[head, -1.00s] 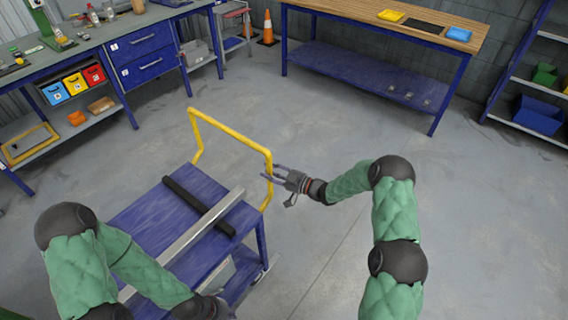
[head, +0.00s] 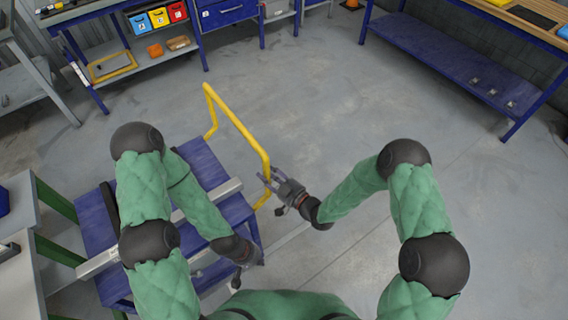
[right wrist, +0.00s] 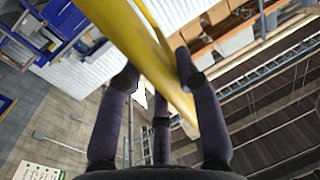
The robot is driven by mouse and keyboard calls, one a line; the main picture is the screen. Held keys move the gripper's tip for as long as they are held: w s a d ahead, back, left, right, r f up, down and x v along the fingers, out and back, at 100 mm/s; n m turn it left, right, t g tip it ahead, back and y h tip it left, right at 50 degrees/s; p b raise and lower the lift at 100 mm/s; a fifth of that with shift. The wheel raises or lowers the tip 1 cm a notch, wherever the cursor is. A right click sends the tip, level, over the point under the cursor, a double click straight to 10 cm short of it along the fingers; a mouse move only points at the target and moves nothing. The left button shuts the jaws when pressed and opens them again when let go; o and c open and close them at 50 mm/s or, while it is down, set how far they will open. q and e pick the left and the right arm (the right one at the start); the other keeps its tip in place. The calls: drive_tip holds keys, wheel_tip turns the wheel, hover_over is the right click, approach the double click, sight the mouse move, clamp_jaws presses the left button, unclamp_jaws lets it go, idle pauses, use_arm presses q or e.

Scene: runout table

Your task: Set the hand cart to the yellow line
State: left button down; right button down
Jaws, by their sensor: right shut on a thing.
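The hand cart (head: 200,170) has a blue deck and a yellow tube handle (head: 240,128) on its far right side. My right gripper (head: 268,178) is at the right post of that handle. In the right wrist view its fingers (right wrist: 160,85) close around the yellow tube (right wrist: 150,55). My left gripper (head: 248,268) is low beside the cart's near right edge; its fingers are too unclear to tell open from shut. A silver bar (head: 100,262) lies across the deck with a dark bar (head: 110,205), both partly behind my left arm. I see no clear yellow line on the floor.
A grey-topped table with green legs (head: 55,250) stands close to the cart's left side. A blue workbench with bins (head: 160,18) is at the back left, another blue bench (head: 450,65) at the back right. The floor (head: 330,110) between is clear.

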drive_tip(key=shift+s+a, duration=1.1)
drive_tip(key=shift+a, duration=0.3)
drive_tip(key=c, duration=0.8)
unclamp_jaws()
drive_tip(key=shift+c, duration=0.2)
drive_tip(key=shift+d, duration=0.15)
drive_tip(key=v, duration=1.1)
drive_tip(key=shift+s+d, duration=0.3)
